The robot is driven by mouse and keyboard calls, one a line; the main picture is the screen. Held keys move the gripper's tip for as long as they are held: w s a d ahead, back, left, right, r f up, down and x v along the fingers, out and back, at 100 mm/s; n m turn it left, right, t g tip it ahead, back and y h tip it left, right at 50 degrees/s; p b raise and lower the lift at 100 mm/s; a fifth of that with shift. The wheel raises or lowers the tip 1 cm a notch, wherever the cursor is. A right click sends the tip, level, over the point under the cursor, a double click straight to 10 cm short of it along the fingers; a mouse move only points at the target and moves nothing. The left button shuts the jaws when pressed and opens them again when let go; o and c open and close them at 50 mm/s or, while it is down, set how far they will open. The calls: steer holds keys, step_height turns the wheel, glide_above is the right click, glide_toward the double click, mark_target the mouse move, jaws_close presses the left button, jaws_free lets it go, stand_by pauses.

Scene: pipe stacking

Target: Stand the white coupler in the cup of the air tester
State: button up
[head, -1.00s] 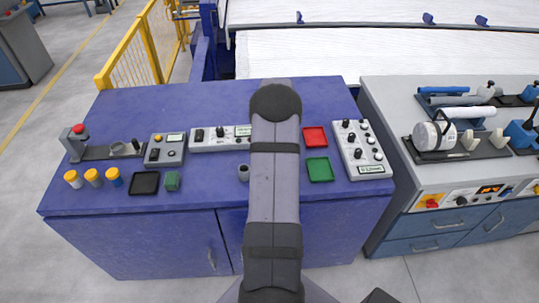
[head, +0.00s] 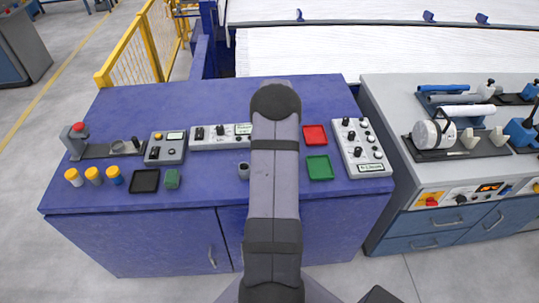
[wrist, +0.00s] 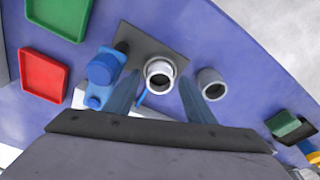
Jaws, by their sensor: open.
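The white coupler (wrist: 159,76) stands upright in the wrist view, its open end toward the camera, at a grey plate beside a blue fixture (wrist: 105,68). My gripper (wrist: 160,98) is open, with one finger on each side of the coupler in the picture; I cannot tell whether either touches it. In the head view my arm hides the coupler and gripper.
A grey ring-shaped piece (wrist: 211,84) stands close to the right finger and shows in the head view (head: 243,171). Red tray (head: 315,135), green tray (head: 320,168), black tray (head: 145,181), green block (head: 172,179) and control boxes (head: 166,147) occupy the blue bench.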

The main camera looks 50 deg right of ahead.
step_height(320, 180, up, 12)
steer(key=s+b, duration=0.1)
steer(key=b, duration=0.1)
steer(key=shift+s+a+b, duration=0.35)
steer(key=w+a+n, duration=0.2)
steer(key=a, duration=2.2)
steer(key=s+a+f+n+g, duration=0.1)
steer(key=s+a+f+n, duration=0.1)
steer(key=s+a, duration=1.1)
steer(key=a+f, duration=0.1)
steer(key=a, duration=0.2)
steer(key=shift+g+y, duration=0.3)
steer(key=shift+y, duration=0.1)
steer(key=shift+a+f, duration=0.1)
steer(key=shift+f, duration=0.05)
step_height(320, 180, down, 10)
steer(key=b, duration=1)
steer(key=shift+f+b, duration=0.25)
steer(key=shift+b, duration=0.1)
steer(key=shift+f, duration=0.1)
